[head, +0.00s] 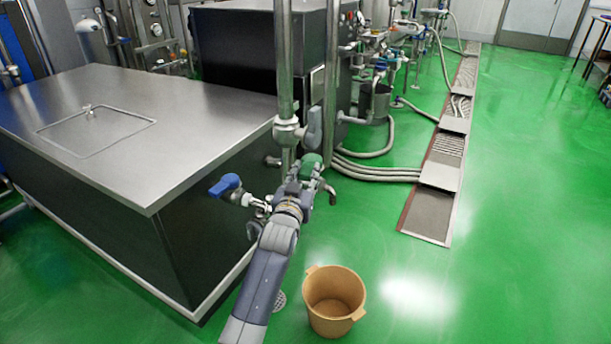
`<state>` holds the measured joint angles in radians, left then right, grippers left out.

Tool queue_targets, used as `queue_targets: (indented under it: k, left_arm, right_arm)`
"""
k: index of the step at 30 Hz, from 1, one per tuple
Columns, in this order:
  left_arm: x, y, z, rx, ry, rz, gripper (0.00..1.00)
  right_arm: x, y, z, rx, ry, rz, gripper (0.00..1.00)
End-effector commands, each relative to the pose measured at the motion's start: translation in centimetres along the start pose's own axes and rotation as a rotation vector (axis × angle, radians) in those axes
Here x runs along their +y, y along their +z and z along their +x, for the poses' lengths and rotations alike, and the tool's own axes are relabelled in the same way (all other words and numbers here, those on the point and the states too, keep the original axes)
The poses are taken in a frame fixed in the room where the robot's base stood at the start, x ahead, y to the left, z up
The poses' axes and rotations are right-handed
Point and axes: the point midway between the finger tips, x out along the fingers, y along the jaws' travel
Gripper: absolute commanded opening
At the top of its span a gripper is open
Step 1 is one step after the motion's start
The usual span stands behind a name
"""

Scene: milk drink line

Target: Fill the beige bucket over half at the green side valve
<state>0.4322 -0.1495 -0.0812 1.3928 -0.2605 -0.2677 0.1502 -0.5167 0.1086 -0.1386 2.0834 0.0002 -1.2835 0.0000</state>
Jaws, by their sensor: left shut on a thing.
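The beige bucket (334,318) stands upright on the green floor, below and slightly right of the side valve in the picture. I see its bare inner wall and no liquid in it. The green side valve (311,162) sits on the pipework beside the steel tank, with a short bent spout (329,189) on its right. No stream shows from the spout. My left gripper (300,182) reaches up to the valve and is shut on its green handle; the fingers are partly hidden by my own wrist. My right gripper is not in view.
A steel-topped tank (190,170) with a hatch fills the left. Grey hoses (385,173) run to a floor drain channel (430,210).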

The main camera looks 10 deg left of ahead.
Motion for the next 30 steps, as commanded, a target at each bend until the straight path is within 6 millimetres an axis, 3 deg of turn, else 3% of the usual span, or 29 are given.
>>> queue_targets:
  k: [10, 11, 13, 24, 30]
  left_arm:
    - [0.1, -0.4, 0.0, 0.006, -0.002, -0.001, 0.00]
    - [0.1, -0.4, 0.0, 0.006, -0.002, -0.001, 0.38]
    - [0.1, -0.3, 0.0, 0.005, -0.002, -0.001, 0.52]
    - [0.1, -0.1, -0.1, 0.000, -0.003, 0.000, 0.52]
    - [0.0, 0.1, -1.7, -0.001, -0.003, 0.000, 0.52]
  right_arm:
    - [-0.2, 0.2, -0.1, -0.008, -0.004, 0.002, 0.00]
    - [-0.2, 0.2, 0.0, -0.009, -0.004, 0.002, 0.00]
    - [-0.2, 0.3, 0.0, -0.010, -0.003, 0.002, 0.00]
    - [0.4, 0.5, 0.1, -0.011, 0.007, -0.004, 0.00]
    - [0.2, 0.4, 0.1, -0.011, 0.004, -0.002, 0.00]
